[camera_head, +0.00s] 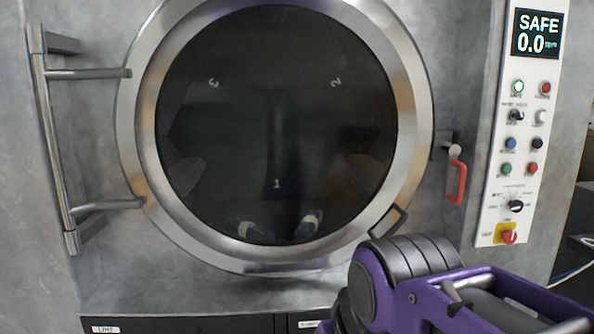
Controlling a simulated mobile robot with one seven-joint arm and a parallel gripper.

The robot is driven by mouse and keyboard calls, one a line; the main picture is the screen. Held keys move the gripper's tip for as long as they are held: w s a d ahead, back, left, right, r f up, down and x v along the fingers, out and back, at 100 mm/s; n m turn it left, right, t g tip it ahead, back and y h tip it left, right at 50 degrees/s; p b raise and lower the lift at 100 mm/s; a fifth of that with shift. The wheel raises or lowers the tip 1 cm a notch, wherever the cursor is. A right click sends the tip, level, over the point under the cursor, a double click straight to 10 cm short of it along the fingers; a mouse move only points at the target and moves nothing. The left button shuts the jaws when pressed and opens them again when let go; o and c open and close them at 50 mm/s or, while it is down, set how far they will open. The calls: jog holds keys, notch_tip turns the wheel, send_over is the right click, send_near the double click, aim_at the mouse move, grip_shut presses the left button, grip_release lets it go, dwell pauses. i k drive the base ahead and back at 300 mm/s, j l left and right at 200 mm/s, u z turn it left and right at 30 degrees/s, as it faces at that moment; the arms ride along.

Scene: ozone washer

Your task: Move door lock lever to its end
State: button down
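The door lock lever (458,181) has a red handle hanging down from a grey metal pivot (454,151) on the machine's front, just right of the round door. The handle points downward. The round door (134,110) has a broad metal ring and dark glass, and it looks closed against the front. My purple and black arm fills the bottom right, below the lever and apart from it in the picture. I cannot make out my gripper's fingers. Nothing covers the lever.
A white control panel (487,205) with buttons, knobs and a red stop button (508,237) stands right of the lever. Its display (537,34) reads "SAFE 0.0". A dark bracket (388,222) sits at the door's lower right rim. The hinge bar (54,150) is at left.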

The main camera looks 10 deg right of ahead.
aim_at(453, 150)
jog(key=z, duration=1.3)
